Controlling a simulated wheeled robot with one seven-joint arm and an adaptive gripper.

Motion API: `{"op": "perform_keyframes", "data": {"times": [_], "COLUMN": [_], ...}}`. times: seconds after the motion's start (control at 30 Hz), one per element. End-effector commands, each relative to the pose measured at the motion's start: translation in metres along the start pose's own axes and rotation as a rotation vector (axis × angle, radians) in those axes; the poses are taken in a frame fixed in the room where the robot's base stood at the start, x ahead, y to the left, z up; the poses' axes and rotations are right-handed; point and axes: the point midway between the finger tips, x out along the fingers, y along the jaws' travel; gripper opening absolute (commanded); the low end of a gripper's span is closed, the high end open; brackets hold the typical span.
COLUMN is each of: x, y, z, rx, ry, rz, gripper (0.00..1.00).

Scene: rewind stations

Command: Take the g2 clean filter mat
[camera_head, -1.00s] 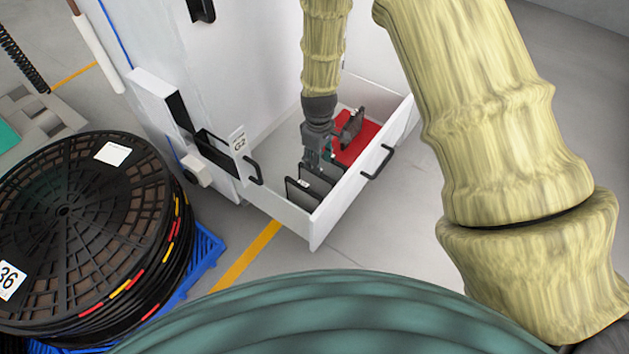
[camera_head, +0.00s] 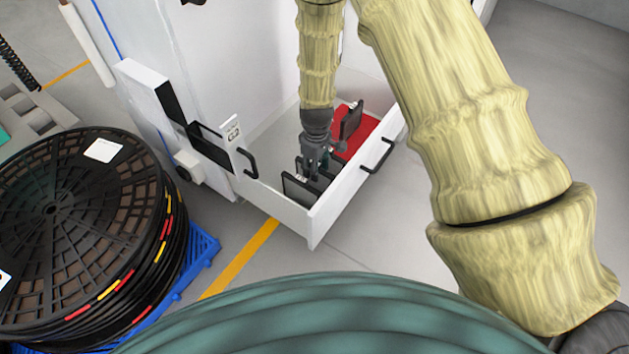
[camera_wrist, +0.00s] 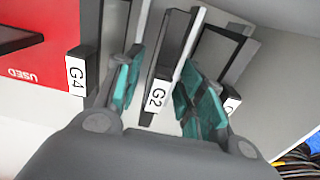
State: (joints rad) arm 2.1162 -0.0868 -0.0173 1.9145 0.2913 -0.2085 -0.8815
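The G2 clean filter mat (camera_wrist: 157,95) is a dark framed panel with a white G2 label, standing upright in the open drawer. My gripper (camera_wrist: 160,86) is open, with one teal finger pad on each side of the G2 mat. A gap shows between the mat and the left finger; whether the right finger touches it I cannot tell. In the head view my gripper (camera_head: 316,168) points down into the drawer (camera_head: 325,222) among the dark mats and hides part of them.
The G4 mat (camera_wrist: 80,72) stands left of my gripper, and another labelled mat (camera_wrist: 225,55) stands close on the right. A red USED area (camera_wrist: 22,65) lies beyond G4. In the head view a dark mat (camera_head: 351,119) stands at the red area. A cable reel (camera_head: 75,215) stands left.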

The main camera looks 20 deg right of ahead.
Motion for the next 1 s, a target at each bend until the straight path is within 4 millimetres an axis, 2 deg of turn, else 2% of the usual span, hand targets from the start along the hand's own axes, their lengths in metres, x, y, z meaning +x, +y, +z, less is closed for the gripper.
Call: {"op": "perform_keyframes", "data": {"times": [0.03, 0.2, 0.47, 0.7, 1.0], "x": [0.011, 0.029, 0.029, 0.029, 0.028], "y": [0.001, 0.001, 0.001, 0.001, 0.001], "z": [-0.001, -0.001, -0.001, -0.001, -0.001], "rx": [0.000, 0.000, -0.001, -0.001, -0.001], "ry": [0.000, -0.001, 0.000, 0.000, 0.000], "rz": [0.000, -0.001, 0.000, -0.001, 0.000], "gripper": [0.39, 0.39, 0.39, 0.00, 0.00]}}
